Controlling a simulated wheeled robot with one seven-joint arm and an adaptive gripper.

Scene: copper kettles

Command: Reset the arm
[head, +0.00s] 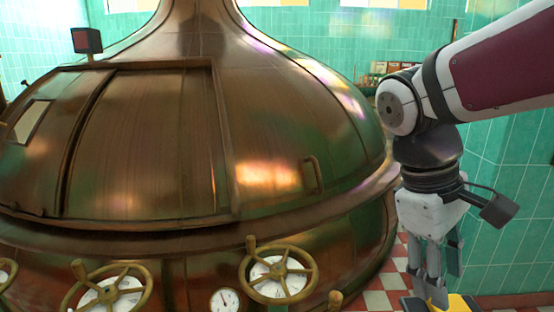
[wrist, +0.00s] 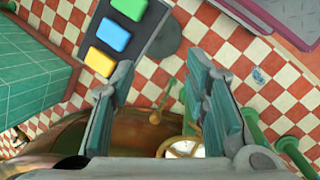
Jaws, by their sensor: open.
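My gripper (head: 440,288) hangs from my arm at the right of the head view, fingers pointing down. In the wrist view its two fingers (wrist: 160,72) stand apart with nothing between them. It is open and empty. A large copper kettle (head: 270,150) fills the left and middle of the head view, and my gripper is to the right of it. In the wrist view, part of the kettle (wrist: 60,140) shows at the lower left.
A dark panel with green (wrist: 129,8), blue (wrist: 113,35) and yellow (wrist: 100,61) blocks lies beyond the fingers. Brass handwheels (head: 278,275) stick out from the kettle's front. Green pipes (wrist: 290,150) show at right. The checkered floor (wrist: 225,40) has bare room.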

